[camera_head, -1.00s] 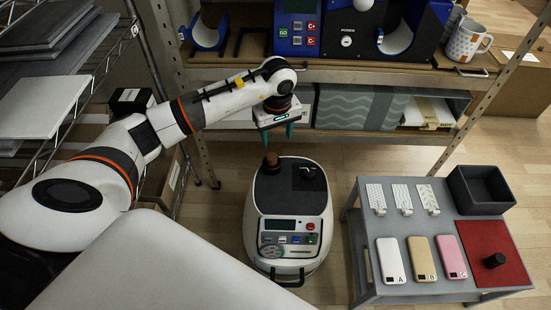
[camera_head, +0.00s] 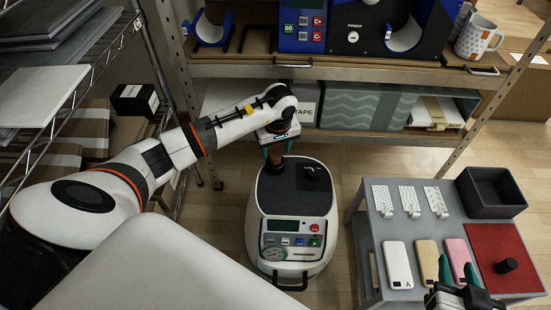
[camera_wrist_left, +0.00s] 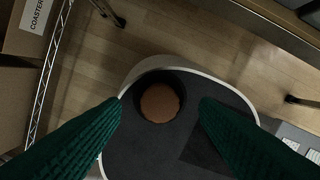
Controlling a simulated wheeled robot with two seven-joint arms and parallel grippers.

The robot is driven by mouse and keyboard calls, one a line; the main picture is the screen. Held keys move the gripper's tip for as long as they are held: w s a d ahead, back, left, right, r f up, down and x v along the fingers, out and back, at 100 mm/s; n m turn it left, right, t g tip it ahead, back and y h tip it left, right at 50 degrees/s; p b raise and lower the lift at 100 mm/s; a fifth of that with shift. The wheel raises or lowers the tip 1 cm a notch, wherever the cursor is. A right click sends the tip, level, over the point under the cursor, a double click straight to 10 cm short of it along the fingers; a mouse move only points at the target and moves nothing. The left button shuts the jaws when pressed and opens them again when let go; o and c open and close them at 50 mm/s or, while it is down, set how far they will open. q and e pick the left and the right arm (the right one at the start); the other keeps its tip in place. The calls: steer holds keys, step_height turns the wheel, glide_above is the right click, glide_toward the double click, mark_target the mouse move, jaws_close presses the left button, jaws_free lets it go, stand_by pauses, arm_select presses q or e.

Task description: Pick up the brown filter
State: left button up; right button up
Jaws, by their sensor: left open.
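The brown filter (camera_head: 276,158) stands at the far left of the black top of the white machine (camera_head: 290,195). In the left wrist view the filter (camera_wrist_left: 160,103) is a round brown disc in a dark ring, roughly centred between my fingers. My left gripper (camera_head: 277,148) is open above it, and its green fingers (camera_wrist_left: 160,106) sit either side, apart from it in that picture. The remaining height is hard to tell. My right gripper (camera_head: 459,270) is at the lower right over the phone cases, its two green fingers apart with nothing seen between them.
A grey table (camera_head: 375,262) at right holds phone cases, patterned strips, a dark bin (camera_head: 491,203) and a black cylinder (camera_head: 507,266) on a red mat (camera_head: 494,242). A shelf (camera_head: 350,74) with the blue press stands behind the machine. A wire rack (camera_head: 75,105) is at left.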

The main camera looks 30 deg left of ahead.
mark_target(275, 156)
arm_select(q)
steer(key=shift+w+a+f, duration=0.1)
steer(key=shift+a+f, duration=0.05)
steer(key=shift+f, duration=1.15)
steer(key=c, duration=1.1)
arm_select(e)
steer(key=r, duration=0.1)
steer(key=r+t, duration=0.1)
steer(key=w+t, duration=0.1)
steer(key=shift+w+a+r+y, duration=0.1)
steer(key=shift+a+r+y, duration=0.25)
steer(key=shift+r+y, duration=0.05)
arm_select(q)
steer(key=shift+r, duration=0.1)
